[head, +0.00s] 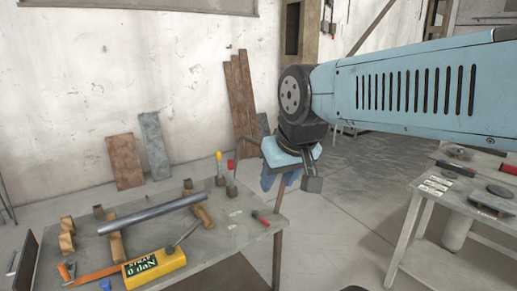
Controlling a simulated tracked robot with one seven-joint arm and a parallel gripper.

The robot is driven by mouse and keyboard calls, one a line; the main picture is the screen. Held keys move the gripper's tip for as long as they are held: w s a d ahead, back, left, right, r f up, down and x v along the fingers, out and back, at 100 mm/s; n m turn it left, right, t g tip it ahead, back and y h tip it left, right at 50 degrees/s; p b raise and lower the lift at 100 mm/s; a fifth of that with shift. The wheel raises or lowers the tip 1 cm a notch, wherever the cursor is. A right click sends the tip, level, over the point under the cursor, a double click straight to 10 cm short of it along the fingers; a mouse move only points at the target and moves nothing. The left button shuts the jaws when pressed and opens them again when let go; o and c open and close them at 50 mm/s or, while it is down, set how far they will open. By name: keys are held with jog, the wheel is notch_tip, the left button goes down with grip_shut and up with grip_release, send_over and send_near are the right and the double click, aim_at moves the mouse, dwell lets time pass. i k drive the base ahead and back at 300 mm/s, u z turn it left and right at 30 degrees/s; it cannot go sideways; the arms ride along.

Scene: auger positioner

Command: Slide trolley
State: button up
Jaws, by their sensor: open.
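My gripper (290,182) hangs from the end of my light blue arm, near the middle of the head view. Its jaws are open and I see nothing held between them. It appears beyond the right end of the grey left workbench (235,235), apart from the things on it. A long grey metal tube or bar (150,214) lies across wooden blocks on this bench. I cannot single out a trolley for certain; a grey metal stand (425,188) with a lower shelf is at the right, partly cut off by the frame.
A yellow box (153,267), a red-handled tool (262,219) and upright tools with yellow and red tops crowd the left bench. Rusty plates (125,161) lean on the wall. Open concrete floor (335,235) lies between bench and stand.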

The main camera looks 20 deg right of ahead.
aim_at(135, 257)
jog(key=k, duration=1)
jog(key=z, duration=0.35)
jog(key=i, duration=0.7)
jog(key=z, duration=0.35)
jog(key=i, duration=1.3)
jog(key=u, duration=0.5)
